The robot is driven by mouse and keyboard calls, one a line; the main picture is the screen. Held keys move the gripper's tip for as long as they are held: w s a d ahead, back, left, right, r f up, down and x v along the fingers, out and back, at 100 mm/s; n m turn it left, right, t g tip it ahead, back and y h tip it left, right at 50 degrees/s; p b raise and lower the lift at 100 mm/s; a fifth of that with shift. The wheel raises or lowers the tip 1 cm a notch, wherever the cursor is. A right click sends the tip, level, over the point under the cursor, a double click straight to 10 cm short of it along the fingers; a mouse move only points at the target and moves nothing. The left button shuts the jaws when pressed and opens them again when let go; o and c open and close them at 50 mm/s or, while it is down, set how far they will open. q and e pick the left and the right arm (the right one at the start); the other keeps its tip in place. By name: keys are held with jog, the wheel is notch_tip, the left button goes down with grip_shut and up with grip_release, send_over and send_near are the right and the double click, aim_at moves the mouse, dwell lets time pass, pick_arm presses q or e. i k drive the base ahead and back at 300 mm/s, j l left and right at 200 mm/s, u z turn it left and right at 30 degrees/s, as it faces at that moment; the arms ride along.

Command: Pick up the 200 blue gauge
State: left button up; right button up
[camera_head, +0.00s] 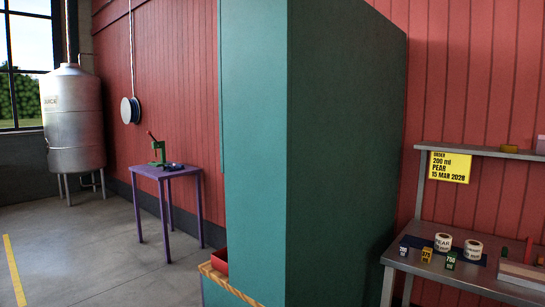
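A small dark blue gauge (403,250) with a pale label that seems to read 200 stands on the grey metal bench (440,268) at the right. Beside it to the right stand a yellow gauge (427,255) and a green gauge (451,260) marked 750. The blue gauge is leftmost, near the bench's left end. Neither of my grippers shows in this view.
Two label rolls (443,242) sit on a dark blue mat behind the gauges. A yellow order sign (450,167) hangs from a shelf above. A tall teal cabinet (300,150) blocks the middle. Open floor (110,260) lies left, near a purple table (165,171).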

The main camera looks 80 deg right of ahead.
aim_at(404, 248)
jog(key=k+z, duration=0.1)
jog(key=z, duration=1.55)
jog(key=j+z, duration=0.15)
jog(key=z, duration=0.3)
jog(key=i+j+z, duration=0.1)
jog(key=z, duration=0.4)
jog(key=j+z, duration=0.25)
jog(key=z, duration=0.2)
jog(key=j+z, duration=0.15)
jog(key=z, duration=0.3)
jog(key=k+j+z, duration=0.1)
jog(key=z, duration=0.35)
